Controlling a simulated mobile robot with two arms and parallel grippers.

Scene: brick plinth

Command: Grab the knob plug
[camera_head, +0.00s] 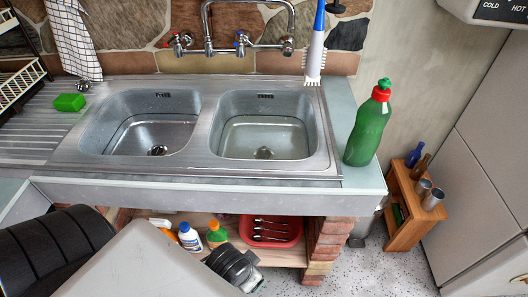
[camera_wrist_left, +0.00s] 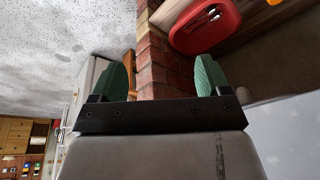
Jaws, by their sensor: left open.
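A small dark knob-shaped thing (camera_head: 336,6) shows at the top edge of the head view, right of the blue-and-white brush. It may be the knob plug, but I cannot tell for certain. The left basin (camera_head: 140,125) and right basin (camera_head: 262,125) show dark round pieces at their drains, too small to tell whether they are plugs. My left gripper (camera_wrist_left: 161,78) is open, with two green finger pads apart and nothing between them. It is low in front of the counter, by the brick pillar. My right gripper is not in view.
A green bottle (camera_head: 370,125) stands on the counter's right end. A brush (camera_head: 316,45) stands behind the right basin, below which the counter front edge (camera_head: 210,192) runs across. A brick pillar (camera_head: 327,245), red tray (camera_head: 271,230) and bottles are below. A green sponge (camera_head: 69,102) lies left.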

